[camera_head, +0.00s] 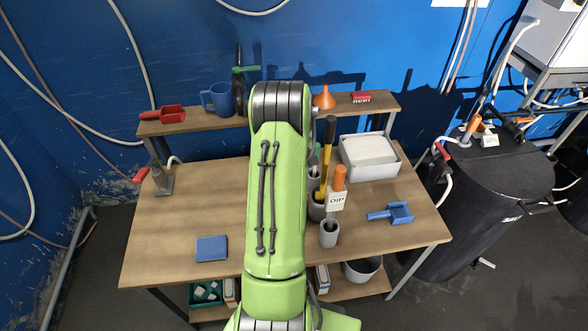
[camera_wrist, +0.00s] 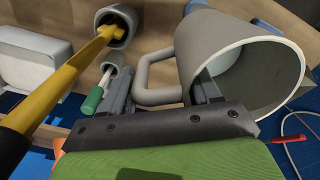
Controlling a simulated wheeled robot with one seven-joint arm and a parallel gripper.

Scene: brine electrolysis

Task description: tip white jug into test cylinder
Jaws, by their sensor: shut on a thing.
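The jug's wide mouth faces the lower right of that view. I cannot tell its true tilt, and no liquid is visible inside. In the head view, my green arm hides the jug and gripper. I cannot pick out the test cylinder for certain. A small grey cylinder (camera_head: 329,236) stands upright at the front, with an orange-handled tool labelled DIP (camera_head: 338,190) in it. It stands right of my arm.
A white-filled tray (camera_head: 345,152) is at the back right. The table's left side is mostly clear.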

